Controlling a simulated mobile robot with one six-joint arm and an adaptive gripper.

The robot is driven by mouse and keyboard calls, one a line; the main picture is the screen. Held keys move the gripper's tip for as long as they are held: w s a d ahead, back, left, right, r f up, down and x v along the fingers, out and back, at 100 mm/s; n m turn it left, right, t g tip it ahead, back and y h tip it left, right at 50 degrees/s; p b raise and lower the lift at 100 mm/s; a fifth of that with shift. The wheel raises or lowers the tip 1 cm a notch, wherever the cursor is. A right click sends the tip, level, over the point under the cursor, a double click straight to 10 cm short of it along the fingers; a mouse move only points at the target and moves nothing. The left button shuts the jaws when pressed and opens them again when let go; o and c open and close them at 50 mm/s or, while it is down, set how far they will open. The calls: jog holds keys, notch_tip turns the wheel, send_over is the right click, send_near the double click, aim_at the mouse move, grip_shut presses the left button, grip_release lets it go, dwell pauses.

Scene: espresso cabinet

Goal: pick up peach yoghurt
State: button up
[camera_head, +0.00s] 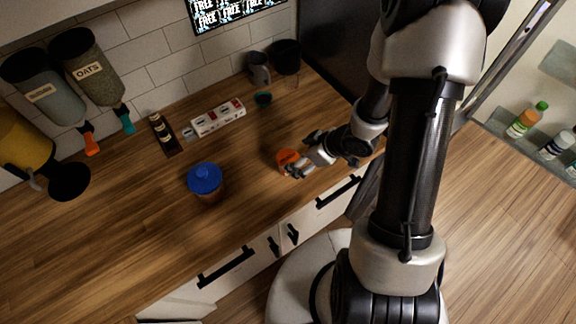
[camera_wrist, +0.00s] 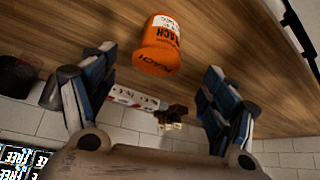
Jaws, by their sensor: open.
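The peach yoghurt is an orange cup with dark lettering that reads "PEACH" in part. It stands on the wooden counter near the front edge in the head view (camera_head: 287,158). In the wrist view the peach yoghurt (camera_wrist: 158,48) lies ahead of the fingertips, roughly between the two fingers' lines. My gripper (camera_head: 297,156) reaches in from the right in the head view, close beside the cup and partly in front of it. In the wrist view my gripper (camera_wrist: 155,75) is open, with its fingers spread wide and nothing between them. Contact with the cup cannot be told.
A blue-lidded jar (camera_head: 205,182) stands left of the cup. Dispensers (camera_head: 95,68) hang at the back left. The counter's front is clear.

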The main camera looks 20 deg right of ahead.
aim_at(291, 160)
jog(key=b+x, duration=0.2)
jog(key=x, duration=0.7)
jog(key=shift+w+d+b, duration=0.1)
jog(key=shift+d+b, duration=0.05)
jog(key=shift+b, duration=0.25)
jog(key=shift+r, duration=0.1)
jog(key=shift+c, duration=0.3)
jog(key=c, duration=1.2)
